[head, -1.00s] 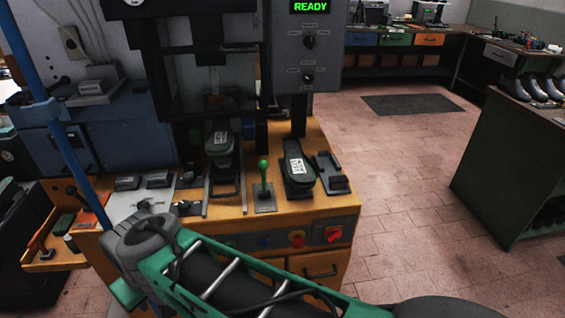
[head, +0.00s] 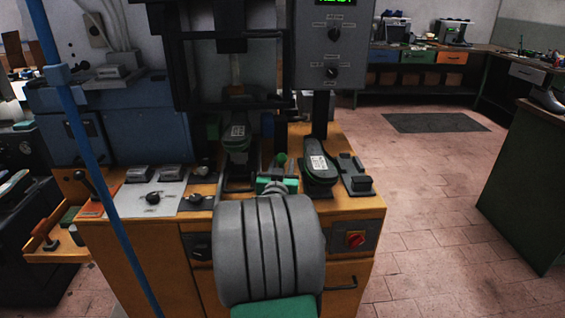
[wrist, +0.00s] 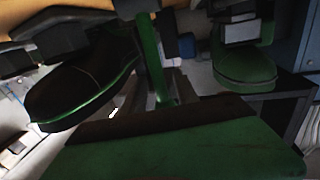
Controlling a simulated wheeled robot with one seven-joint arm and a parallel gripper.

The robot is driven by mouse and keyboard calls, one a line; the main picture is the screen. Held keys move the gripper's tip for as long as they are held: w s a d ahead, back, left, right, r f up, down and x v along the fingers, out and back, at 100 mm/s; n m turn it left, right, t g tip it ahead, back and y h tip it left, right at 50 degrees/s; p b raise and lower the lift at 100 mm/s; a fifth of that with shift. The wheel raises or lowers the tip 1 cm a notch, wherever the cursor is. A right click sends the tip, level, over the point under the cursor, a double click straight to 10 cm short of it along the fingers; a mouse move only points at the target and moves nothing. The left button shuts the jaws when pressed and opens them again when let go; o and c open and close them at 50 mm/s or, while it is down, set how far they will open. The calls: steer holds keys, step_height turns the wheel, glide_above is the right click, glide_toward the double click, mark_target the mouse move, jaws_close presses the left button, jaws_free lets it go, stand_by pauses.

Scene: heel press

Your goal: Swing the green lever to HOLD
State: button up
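The green lever's round knob (head: 281,159) shows in the head view, just beyond my arm, between the two shoes. Its lower part is hidden there. In the wrist view, which looks upside down, the green lever shaft (wrist: 151,62) runs from its base at the top to behind a broad green, dark-edged part of my gripper. In the head view a small green part of my gripper (head: 275,185) shows just in front of the lever; the fingertips are hidden. I cannot tell whether they touch the lever or how far apart they are. No HOLD mark is legible.
A dark shoe (head: 320,168) stands right of the lever, and another shoe (head: 238,136) sits under the press to its left. A grey cradle (head: 355,180) is at the bench's right end. A red knob (head: 355,239) is on the front.

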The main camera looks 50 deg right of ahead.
steer(key=shift+x, duration=1.1)
jaws_close()
stand_by(0.6)
